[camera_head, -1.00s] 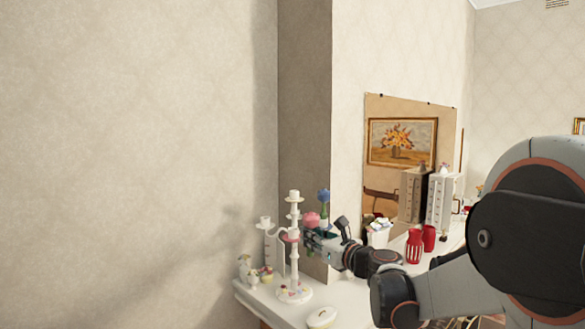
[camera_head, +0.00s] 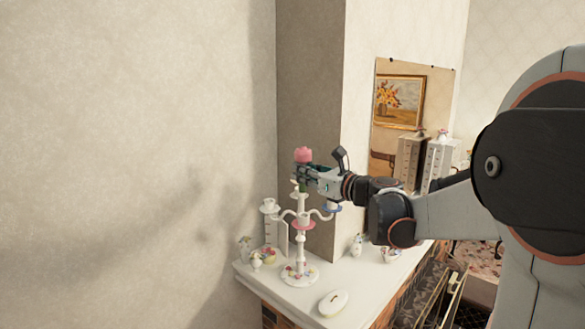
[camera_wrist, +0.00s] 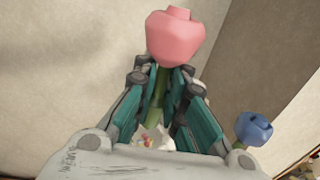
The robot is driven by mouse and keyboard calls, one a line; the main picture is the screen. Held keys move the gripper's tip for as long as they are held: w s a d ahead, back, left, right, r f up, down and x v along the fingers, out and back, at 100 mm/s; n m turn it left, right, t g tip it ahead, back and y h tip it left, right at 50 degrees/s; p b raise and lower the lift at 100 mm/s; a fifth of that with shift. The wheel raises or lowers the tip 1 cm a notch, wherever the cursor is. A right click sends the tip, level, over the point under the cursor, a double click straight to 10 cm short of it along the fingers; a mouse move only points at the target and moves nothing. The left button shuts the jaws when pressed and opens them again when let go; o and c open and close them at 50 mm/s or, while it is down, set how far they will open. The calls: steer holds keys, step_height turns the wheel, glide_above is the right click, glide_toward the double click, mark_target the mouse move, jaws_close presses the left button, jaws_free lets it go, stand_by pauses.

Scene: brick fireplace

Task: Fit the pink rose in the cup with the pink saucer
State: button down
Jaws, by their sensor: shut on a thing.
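The pink rose (camera_head: 303,155) is held upright in my gripper (camera_head: 303,175), which is shut on its green stem. In the wrist view, the rose (camera_wrist: 174,38) stands above the fingers, with the stem between them. A white branched stand (camera_head: 300,250) holds several cups. The pink saucer (camera_head: 303,225) is on a lower front part of the stand, with a small white cup on it. The rose and gripper appear above this cup, near the stand's top; the depth between them is unclear. My gripper partly hides the stand's top.
A blue flower (camera_wrist: 253,130) shows in the wrist view. On the white mantel (camera_head: 275,298) are a lidded dish (camera_head: 333,302) and small figurines. A wall corner stands close behind.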

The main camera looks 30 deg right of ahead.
steer(key=shift+s+d+r, duration=0.1)
steer(key=shift+s, duration=0.1)
stand_by(0.3)
steer(key=shift+s+f+b, duration=0.15)
steer(key=shift+f+b, duration=0.4)
step_height(320, 180, down, 2)
steer(key=shift+f+b, duration=0.15)
steer(key=shift+b, duration=0.7)
steer(key=shift+f+b, duration=1)
steer(key=shift+f, duration=0.3)
steer(key=shift+f+b, duration=1.7)
